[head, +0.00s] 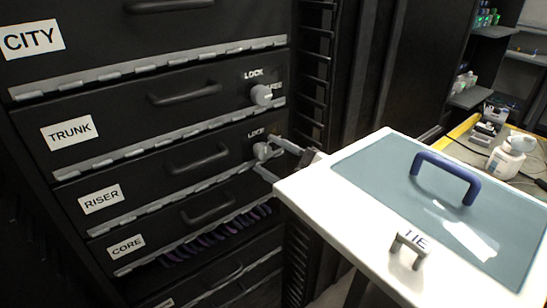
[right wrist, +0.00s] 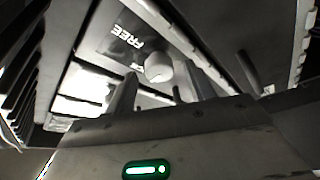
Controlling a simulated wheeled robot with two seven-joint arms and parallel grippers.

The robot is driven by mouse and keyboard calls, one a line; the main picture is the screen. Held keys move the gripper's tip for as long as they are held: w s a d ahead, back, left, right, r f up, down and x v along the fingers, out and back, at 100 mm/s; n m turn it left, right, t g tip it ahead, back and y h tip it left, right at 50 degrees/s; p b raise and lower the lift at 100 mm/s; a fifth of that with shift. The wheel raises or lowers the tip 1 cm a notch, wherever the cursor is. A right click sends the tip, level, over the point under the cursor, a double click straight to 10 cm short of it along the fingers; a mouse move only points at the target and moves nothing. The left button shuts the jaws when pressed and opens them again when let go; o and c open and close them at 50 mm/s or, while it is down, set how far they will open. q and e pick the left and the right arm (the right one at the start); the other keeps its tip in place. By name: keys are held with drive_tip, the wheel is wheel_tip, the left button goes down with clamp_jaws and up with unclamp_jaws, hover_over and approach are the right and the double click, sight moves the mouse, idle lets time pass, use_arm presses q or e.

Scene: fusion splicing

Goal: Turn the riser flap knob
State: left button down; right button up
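The riser flap (head: 145,195) is a dark panel labelled RISER in a black rack, with a bar handle. Its pale round knob (head: 262,151) sits at the flap's right end, just below lettering that reads LOCK. My right gripper (head: 266,155) is open, its two grey fingers reaching from the right toward this knob. In the right wrist view the knob (right wrist: 158,67) shows beyond and between the fingertips (right wrist: 160,88), with FREE printed beside it. No grip on the knob is visible; whether a finger touches it I cannot tell. My left gripper is not in view.
The trunk flap above has a similar knob (head: 262,94). The core flap (head: 125,245) is below, with dark purple items under it. A white-edged board (head: 300,190) with a blue handle (head: 445,177) and a TIE piece (head: 408,246) stands close on the right. A bottle (head: 507,158) stands beyond it.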

drive_tip(key=b+v, duration=0.2)
drive_tip(key=v, duration=1.4)
drive_tip(key=shift+r, duration=0.15)
drive_tip(key=s+f+m+g+h+p, duration=0.1)
drive_tip(key=s+f+m+h, duration=1.2)
drive_tip(key=s+f+m, duration=0.4)
wheel_tip(320, 180, down, 3)
drive_tip(key=m, duration=0.4)
drive_tip(key=shift+s, duration=0.25)
drive_tip(key=shift+a, duration=0.1)
drive_tip(key=shift+c, duration=0.3)
